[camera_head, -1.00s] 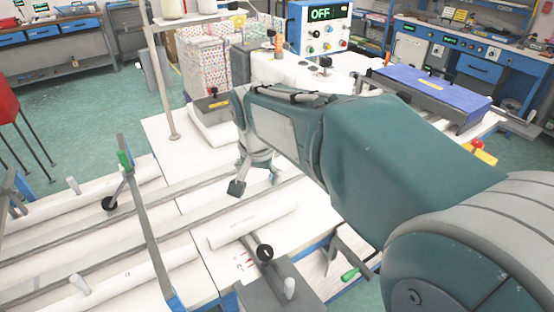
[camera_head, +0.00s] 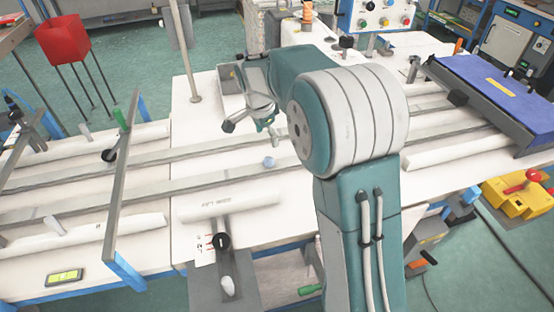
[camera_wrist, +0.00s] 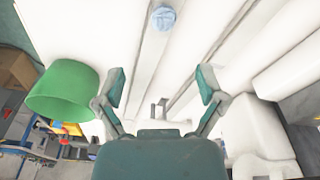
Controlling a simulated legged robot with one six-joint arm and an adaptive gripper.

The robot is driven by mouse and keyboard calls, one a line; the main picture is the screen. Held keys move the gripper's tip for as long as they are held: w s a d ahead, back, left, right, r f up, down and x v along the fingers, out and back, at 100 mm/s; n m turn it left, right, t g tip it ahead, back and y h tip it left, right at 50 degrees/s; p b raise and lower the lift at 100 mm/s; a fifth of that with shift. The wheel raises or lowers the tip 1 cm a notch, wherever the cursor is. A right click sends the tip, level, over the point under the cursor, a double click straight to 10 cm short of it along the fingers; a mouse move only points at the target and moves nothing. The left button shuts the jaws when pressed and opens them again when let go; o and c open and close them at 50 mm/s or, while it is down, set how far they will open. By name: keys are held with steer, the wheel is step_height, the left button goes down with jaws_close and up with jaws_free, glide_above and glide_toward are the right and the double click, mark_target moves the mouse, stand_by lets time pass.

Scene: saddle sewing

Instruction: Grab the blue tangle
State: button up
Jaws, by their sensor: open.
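My gripper (camera_head: 251,126) is above the table, behind the tangle in the head view. In the wrist view, my gripper (camera_wrist: 161,82) has its two teal-tipped fingers spread wide, with nothing between the tips.
A white roll (camera_head: 229,202) lies in front of the tangle. A blue-topped box (camera_head: 495,95) sits at right. A green rounded object (camera_wrist: 63,92) is at left in the wrist view.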

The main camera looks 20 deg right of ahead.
mark_target(268, 158)
steer(key=f, duration=0.1)
steer(key=a+f, duration=0.1)
steer(key=f, duration=0.2)
steer(key=shift+w+a+f, duration=0.1)
steer(key=shift+a+f, duration=0.05)
steer(key=shift+a, duration=0.15)
steer(key=f, duration=0.2)
steer(key=d+f, duration=0.2)
steer(key=f, duration=0.1)
steer(key=shift+w+d+f, duration=0.2)
steer(key=shift+w+f, duration=0.05)
steer(key=shift+f, duration=0.05)
steer(key=shift+a+f, duration=0.1)
steer(key=shift+a, duration=0.55)
steer(key=c, duration=0.3)
steer(key=shift+d, duration=0.45)
steer(key=c, duration=0.5)
